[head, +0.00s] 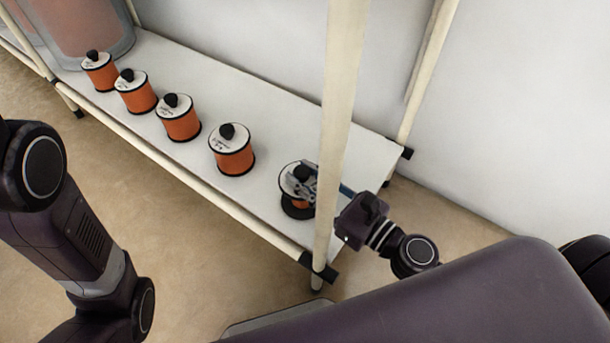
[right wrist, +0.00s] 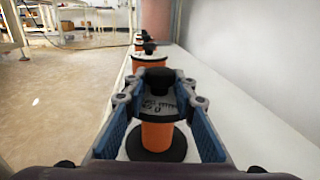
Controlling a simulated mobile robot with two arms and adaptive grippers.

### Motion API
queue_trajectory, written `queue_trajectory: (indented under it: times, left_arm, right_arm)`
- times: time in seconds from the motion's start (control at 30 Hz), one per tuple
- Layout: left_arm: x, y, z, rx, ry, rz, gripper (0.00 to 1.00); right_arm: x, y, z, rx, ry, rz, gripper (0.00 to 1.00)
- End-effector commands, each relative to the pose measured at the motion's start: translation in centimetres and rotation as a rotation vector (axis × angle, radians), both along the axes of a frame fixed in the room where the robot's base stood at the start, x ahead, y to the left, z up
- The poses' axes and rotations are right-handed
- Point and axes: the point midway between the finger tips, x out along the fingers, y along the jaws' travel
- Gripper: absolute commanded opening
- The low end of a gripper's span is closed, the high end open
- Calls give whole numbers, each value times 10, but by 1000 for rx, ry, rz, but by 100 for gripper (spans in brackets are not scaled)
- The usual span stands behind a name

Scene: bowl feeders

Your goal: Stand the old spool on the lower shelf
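The old spool (head: 290,176) has a white top with a black knob, a thin orange core and a black base. It stands upright on the near right end of the white lower shelf (head: 268,109). In the right wrist view the spool (right wrist: 158,135) is between the blue finger pads. My right gripper (head: 303,187) is around it with fingers apart. I see gaps between pads and core; contact at the top rim is hard to judge. My left gripper is out of view; only my left arm shows.
Several fuller orange spools stand in a row on the shelf, the closest one (head: 232,155) left of the old spool. A cream post (head: 340,120) rises in front of my right gripper. A large clear container (head: 85,30) stands at the far left end.

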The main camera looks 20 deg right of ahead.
Motion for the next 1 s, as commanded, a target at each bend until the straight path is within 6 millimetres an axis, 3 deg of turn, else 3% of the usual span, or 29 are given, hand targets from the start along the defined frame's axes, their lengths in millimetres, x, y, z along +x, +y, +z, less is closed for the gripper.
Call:
queue_trajectory:
  times: [0.13,0.53,0.73,1.0]
  left_arm:
    - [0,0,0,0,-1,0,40]
    - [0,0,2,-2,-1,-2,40]
    - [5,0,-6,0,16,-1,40]
    - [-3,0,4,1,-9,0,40]
  right_arm:
    - [0,0,0,-1,1,0,41]
    - [-2,-1,3,0,2,-1,41]
    - [-31,-18,0,0,6,-3,41]
    - [-79,-46,3,1,5,-4,41]
